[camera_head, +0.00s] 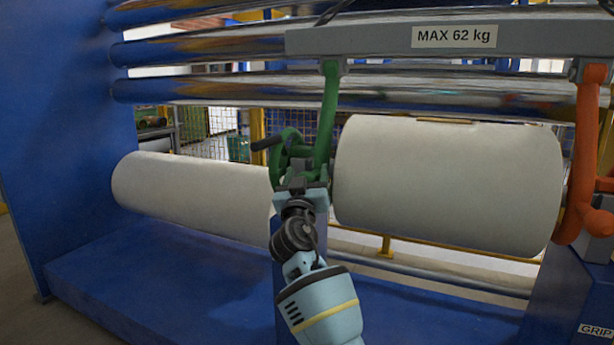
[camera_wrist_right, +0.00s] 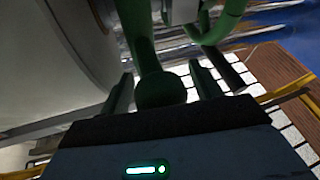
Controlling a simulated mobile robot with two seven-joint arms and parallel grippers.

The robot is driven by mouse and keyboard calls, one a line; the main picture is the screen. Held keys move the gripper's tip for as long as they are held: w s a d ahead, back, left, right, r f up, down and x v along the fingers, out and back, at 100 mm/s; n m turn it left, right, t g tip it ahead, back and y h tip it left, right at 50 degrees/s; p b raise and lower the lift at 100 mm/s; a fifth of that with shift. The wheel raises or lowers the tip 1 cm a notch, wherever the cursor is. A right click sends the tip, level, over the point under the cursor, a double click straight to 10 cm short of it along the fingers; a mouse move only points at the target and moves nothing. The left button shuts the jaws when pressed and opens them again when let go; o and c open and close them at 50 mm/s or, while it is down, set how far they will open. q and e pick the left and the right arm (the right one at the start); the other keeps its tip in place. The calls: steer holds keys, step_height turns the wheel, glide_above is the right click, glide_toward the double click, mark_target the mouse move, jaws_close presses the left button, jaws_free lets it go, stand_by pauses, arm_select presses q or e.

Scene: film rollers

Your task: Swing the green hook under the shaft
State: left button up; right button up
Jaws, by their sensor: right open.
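The green hook (camera_head: 328,120) hangs from the grey beam (camera_head: 370,42), just left of the large white roll (camera_head: 448,185). My right gripper (camera_head: 300,183) is at its lower part. In the right wrist view the open fingers (camera_wrist_right: 163,85) stand on either side of the rounded green lower end of the hook (camera_wrist_right: 159,92); contact cannot be told. A green handwheel (camera_head: 283,148) with a black handle is close to the left of the hook. The shaft is not clearly visible at the hook. My left gripper is not in view.
An orange hook (camera_head: 586,150) hangs at the right end of the beam. A longer white roll (camera_head: 195,192) lies to the left. Shiny rollers (camera_head: 200,90) run behind the beam. A blue frame (camera_head: 65,140) stands at the left, above a blue base (camera_head: 150,285).

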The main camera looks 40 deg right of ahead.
steer(key=v, duration=0.7)
steer(key=shift+s+a, duration=0.2)
steer(key=shift+a, duration=0.05)
steer(key=shift+f, duration=0.15)
stand_by(0.3)
